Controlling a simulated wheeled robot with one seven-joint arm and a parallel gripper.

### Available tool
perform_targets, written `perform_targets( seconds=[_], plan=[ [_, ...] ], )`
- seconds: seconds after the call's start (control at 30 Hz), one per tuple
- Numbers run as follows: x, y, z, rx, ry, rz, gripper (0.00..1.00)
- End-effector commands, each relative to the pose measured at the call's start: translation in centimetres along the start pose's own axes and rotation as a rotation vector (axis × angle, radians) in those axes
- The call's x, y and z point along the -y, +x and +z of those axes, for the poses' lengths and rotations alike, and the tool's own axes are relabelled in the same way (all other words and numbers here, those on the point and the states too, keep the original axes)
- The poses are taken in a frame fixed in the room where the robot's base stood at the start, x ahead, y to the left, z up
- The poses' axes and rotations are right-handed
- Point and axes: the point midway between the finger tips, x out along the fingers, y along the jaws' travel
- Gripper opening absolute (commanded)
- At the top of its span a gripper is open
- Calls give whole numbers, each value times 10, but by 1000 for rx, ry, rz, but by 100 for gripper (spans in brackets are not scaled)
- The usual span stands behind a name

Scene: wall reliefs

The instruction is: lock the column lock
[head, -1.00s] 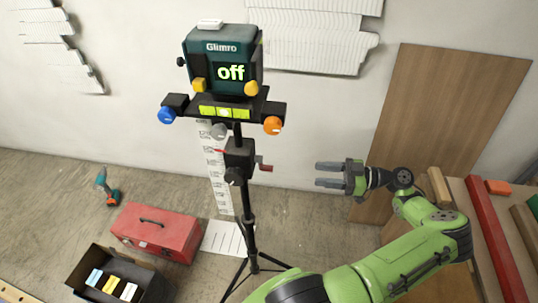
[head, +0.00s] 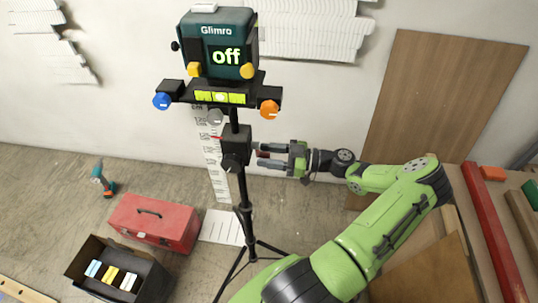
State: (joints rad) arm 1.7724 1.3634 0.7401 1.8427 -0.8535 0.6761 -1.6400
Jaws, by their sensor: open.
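The tripod column (head: 236,121) stands upright and carries a black clamp block (head: 236,143). A small red-tipped lever (head: 262,154), which looks like the column lock, sticks out from the block's right side and is mostly hidden by my fingers. My gripper (head: 260,155) is open, with its fingers pointing left at the block, one above and one below the lever. I cannot tell whether they touch it. A dark round knob (head: 231,164) sits at the block's lower front. The green Glimro device (head: 217,42) on top reads "off".
Blue (head: 161,101) and orange (head: 269,109) knobs flank the levelling plate above my gripper. A red toolbox (head: 152,222), an open black box (head: 115,270) and a drill (head: 104,180) are on the floor at left. Boards and a bench (head: 450,250) are at right.

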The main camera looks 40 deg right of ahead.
Motion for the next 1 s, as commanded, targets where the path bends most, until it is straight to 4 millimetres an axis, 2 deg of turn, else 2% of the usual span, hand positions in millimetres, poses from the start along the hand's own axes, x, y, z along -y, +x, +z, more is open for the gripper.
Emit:
perform_targets(
  seconds=[0.13,0.43,0.57,0.83,1.0],
  plan=[
    [0,0,0,0,0,0,46],
    [0,0,0,0,1,0,0],
    [0,-1,0,0,8,0,0],
    [14,0,0,2,257,-1,0],
    [15,-1,1,0,291,0,0]
  ],
)
